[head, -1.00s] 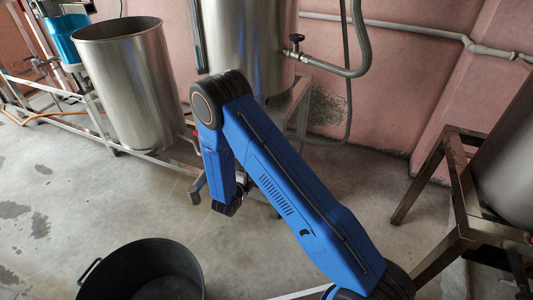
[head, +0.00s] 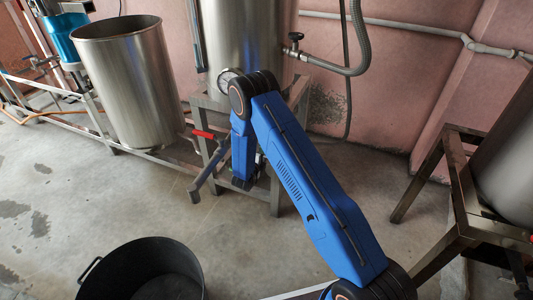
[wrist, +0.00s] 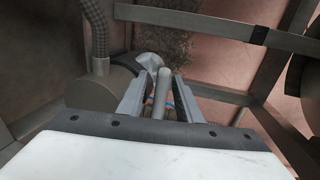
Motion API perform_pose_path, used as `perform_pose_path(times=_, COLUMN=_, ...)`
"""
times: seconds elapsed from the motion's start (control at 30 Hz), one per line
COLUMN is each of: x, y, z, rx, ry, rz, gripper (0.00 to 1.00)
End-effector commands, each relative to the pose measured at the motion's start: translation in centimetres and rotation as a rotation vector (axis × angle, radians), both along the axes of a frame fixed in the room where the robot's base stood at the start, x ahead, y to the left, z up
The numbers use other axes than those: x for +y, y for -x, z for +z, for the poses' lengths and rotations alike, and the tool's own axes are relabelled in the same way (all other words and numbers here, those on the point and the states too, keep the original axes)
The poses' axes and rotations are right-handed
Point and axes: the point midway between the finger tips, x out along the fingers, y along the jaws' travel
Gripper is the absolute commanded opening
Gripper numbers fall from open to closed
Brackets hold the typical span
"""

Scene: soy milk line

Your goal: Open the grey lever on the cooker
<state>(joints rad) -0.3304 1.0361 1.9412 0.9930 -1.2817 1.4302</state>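The cooker (head: 238,40) is a tall steel vessel on a metal stand at the top middle of the head view. A grey rod, which looks like the grey lever (wrist: 160,100), lies between the fingers of my gripper (wrist: 162,88) in the wrist view. The fingers are apart, with some gap visible on both sides of the rod. I cannot tell whether either fingertip touches it. A rounded pale grey piece (wrist: 149,62) sits just beyond the fingertips.
An open steel drum (head: 125,85) stands at left. A black pot (head: 115,268) is on the floor in front. A steel frame (head: 452,185) stands at right.

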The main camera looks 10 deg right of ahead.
Motion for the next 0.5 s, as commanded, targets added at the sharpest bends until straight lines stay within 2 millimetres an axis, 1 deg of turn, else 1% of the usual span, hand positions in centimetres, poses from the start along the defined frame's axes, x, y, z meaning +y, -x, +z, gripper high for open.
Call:
perform_pose_path(times=0.1, x=-0.51, y=-0.71, z=-0.16, rx=-0.001, ry=-0.001, rz=0.0, gripper=0.32)
perform_pose_path(times=0.2, x=-0.71, y=-1.0, z=-0.19, rx=-0.001, ry=0.0, rz=0.0, gripper=0.32)
perform_pose_path(times=0.47, x=-0.75, y=-1.06, z=-0.21, rx=-0.001, ry=0.0, rz=0.001, gripper=0.32)
perform_pose_path(times=0.5, x=-0.74, y=-1.05, z=-0.22, rx=-0.001, ry=0.0, rz=0.001, gripper=0.25)
